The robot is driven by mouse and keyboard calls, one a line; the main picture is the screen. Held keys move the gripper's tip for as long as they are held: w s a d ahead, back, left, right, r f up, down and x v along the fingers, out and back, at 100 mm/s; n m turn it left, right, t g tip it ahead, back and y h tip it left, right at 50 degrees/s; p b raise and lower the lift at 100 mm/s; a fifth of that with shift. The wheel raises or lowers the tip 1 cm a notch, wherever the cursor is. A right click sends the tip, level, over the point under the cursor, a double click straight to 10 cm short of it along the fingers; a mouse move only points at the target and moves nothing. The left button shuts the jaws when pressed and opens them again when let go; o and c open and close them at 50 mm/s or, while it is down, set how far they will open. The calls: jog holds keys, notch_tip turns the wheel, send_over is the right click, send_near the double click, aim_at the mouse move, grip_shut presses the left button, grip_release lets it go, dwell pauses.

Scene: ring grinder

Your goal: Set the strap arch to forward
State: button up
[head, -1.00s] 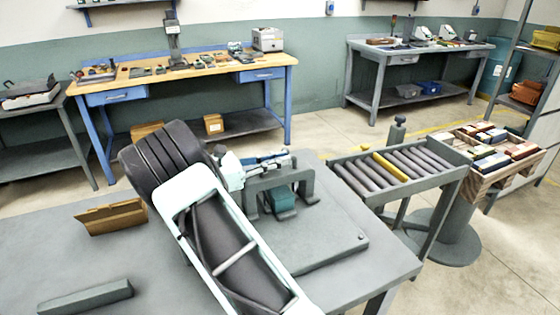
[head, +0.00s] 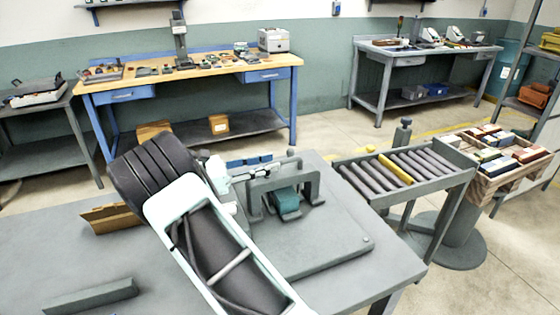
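The strap arch (head: 278,180) is a grey frame standing upright on the flat grey base plate (head: 320,238) on the near table. A teal block (head: 285,197) sits beneath it. My white and black arm crosses the middle of the head view, left of the arch. My gripper is mostly hidden behind the arm. Only a pale part near the wrist (head: 217,172) shows, left of the arch and seemingly apart from it. The fingertips cannot be made out. Several blue blocks (head: 250,161) show behind the arch.
A brown angled holder (head: 108,218) and a grey bar (head: 90,295) lie on the table's left side. A roller conveyor (head: 405,172) with one yellow roller stands right of the table. A wooden crate (head: 482,185) of coloured blocks is beyond it. The plate's front right is clear.

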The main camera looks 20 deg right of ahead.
jog(key=a, duration=0.7)
jog(key=shift+s+r, duration=0.1)
